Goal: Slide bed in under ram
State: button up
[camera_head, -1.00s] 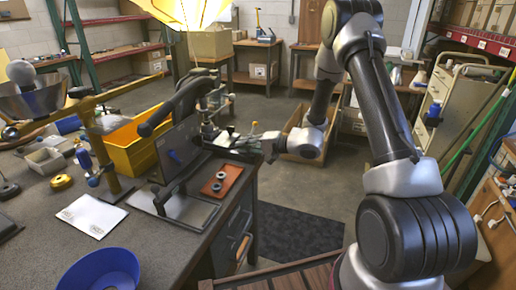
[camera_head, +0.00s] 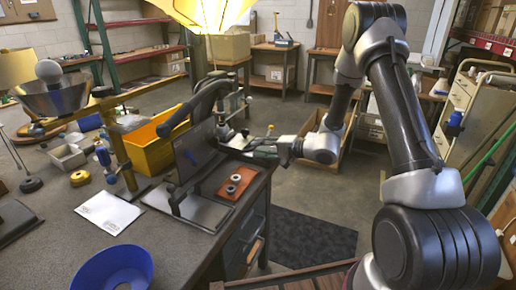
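A dark press-like device (camera_head: 196,152) with a curved lever handle stands upright near the right edge of the workbench. A flat grey plate (camera_head: 203,212) lies at its foot. I cannot tell for sure which parts are the bed and the ram. A reddish-brown board (camera_head: 238,184) with two ring-shaped parts lies just right of the plate. My gripper (camera_head: 252,150) reaches in from the right, at the right side of the device, above the bench edge. It is small and merges with the dark parts there, so its fingers and any contact are unclear.
A blue bowl (camera_head: 112,270) and white envelope (camera_head: 108,212) lie on the front of the workbench (camera_head: 60,235). A lit yellow lampshade (camera_head: 208,14) hangs above. A dark floor mat (camera_head: 310,238) lies right of the bench.

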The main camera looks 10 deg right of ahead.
jog(key=v, duration=0.6)
jog(key=shift+s+d+r, duration=0.2)
jog(key=shift+d, duration=0.15)
jog(key=s+a+r+n+g+h, duration=0.1)
jog(key=s+r+n+g, duration=0.25)
jog(key=s+r, duration=0.45)
jog(key=s+r+n+g+h, duration=0.1)
jog(key=s+r+n+g, duration=0.3)
jog(key=s, duration=0.8)
jog(key=s+d+r+t+h, duration=0.1)
jog(key=s+d+r+h, duration=0.3)
jog(key=d, duration=0.4)
jog(key=s+d+r+t+h, duration=0.1)
jog(key=s+d+r+h, duration=0.4)
jog(key=s+d, duration=0.3)
jog(key=shift+s+t+h, duration=0.35)
jog(key=shift+s+h, duration=0.35)
jog(key=shift+h, duration=0.1)
